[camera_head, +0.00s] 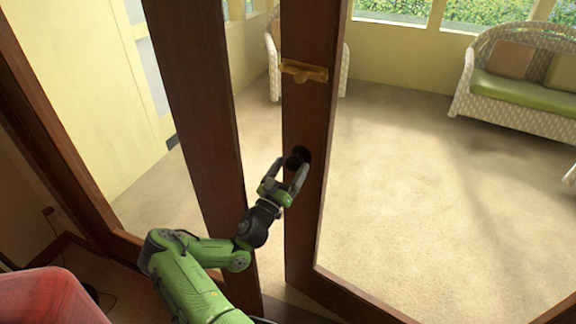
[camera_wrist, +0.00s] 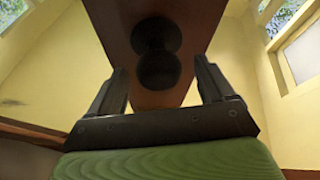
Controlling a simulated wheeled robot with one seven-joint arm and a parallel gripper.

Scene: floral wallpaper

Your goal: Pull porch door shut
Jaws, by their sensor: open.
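The porch door is a brown wooden frame with large panes, and its upright edge (camera_head: 304,215) stands in the middle of the head view, angled away from the brown post (camera_head: 200,110) on its left. A dark round knob (camera_head: 298,157) sits on this upright. My gripper (camera_head: 290,178) is open, with its fingertips close to the knob. In the wrist view, the knob (camera_wrist: 157,70) appears ahead between the two fingers (camera_wrist: 160,85), with the brown door edge (camera_wrist: 190,20) behind it. I cannot tell whether the fingers touch it.
A brass fitting (camera_head: 304,71) is on the door above the knob. Beyond the door is a carpeted porch floor (camera_head: 420,200) with a wicker sofa (camera_head: 510,85) and a wicker chair (camera_head: 344,75). The carpet's middle is clear.

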